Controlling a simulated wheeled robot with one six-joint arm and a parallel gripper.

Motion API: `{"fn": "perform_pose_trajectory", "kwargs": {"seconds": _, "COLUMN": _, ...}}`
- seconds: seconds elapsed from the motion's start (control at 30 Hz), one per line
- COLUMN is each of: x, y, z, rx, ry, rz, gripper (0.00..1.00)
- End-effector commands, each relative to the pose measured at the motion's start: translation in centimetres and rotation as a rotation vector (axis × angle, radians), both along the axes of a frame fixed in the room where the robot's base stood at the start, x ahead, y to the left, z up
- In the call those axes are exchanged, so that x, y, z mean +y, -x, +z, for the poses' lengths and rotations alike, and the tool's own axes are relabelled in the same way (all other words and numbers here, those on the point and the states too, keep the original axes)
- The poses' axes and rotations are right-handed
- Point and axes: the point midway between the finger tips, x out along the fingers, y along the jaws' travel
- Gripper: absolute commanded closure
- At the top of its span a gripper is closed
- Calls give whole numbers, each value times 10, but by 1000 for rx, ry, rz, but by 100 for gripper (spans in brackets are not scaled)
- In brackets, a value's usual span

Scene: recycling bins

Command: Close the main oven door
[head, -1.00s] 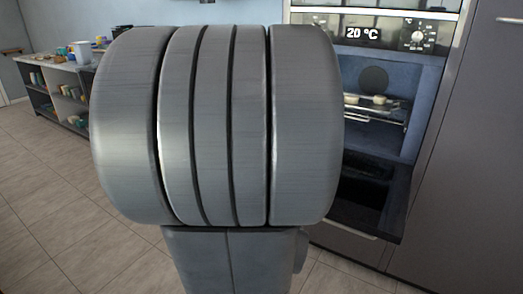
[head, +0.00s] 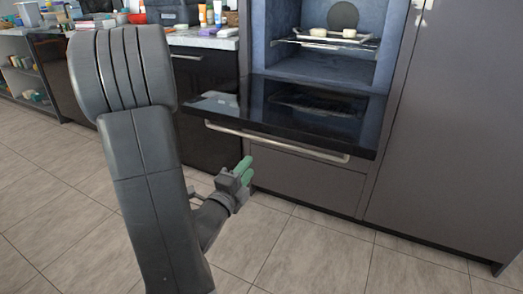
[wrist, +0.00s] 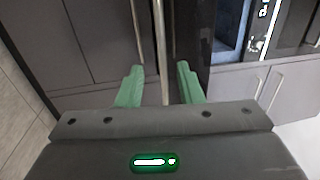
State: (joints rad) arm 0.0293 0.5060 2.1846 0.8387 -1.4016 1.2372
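The main oven door (head: 310,112) is a dark glossy panel, open and folded down, sticking out from the oven (head: 330,60). Its long metal handle (head: 275,140) runs along the front edge. My gripper (head: 244,168), with green fingers, is below the handle in the head view, apart from the door as far as I can see. In the wrist view my gripper (wrist: 160,80) has its fingers spread. The handle (wrist: 161,45) runs lengthwise between them in the picture; its depth relative to the fingertips is unclear. The oven's blue interior (wrist: 229,28) shows at the upper right.
A rack with a tray of pale items (head: 335,37) is inside the oven. A drawer front (head: 310,182) lies below the door. A dark cabinet (head: 203,100) with a cluttered counter stands left, and a tall cabinet (head: 450,120) right. The tiled floor (head: 320,255) in front is clear.

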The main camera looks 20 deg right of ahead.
Motion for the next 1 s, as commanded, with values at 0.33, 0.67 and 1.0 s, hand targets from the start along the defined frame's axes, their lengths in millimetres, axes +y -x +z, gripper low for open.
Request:
{"fn": "perform_pose_trajectory", "kwargs": {"seconds": 0.33, "x": -36, "y": -28, "z": 8, "rx": -6, "ry": 3, "rz": -8, "gripper": 67}}
{"fn": "perform_pose_trajectory", "kwargs": {"seconds": 0.67, "x": -85, "y": -71, "z": 16, "rx": -4, "ry": 3, "rz": -4, "gripper": 67}}
{"fn": "perform_pose_trajectory", "kwargs": {"seconds": 1.0, "x": -103, "y": -88, "z": 20, "rx": -2, "ry": 2, "rz": 0, "gripper": 67}}
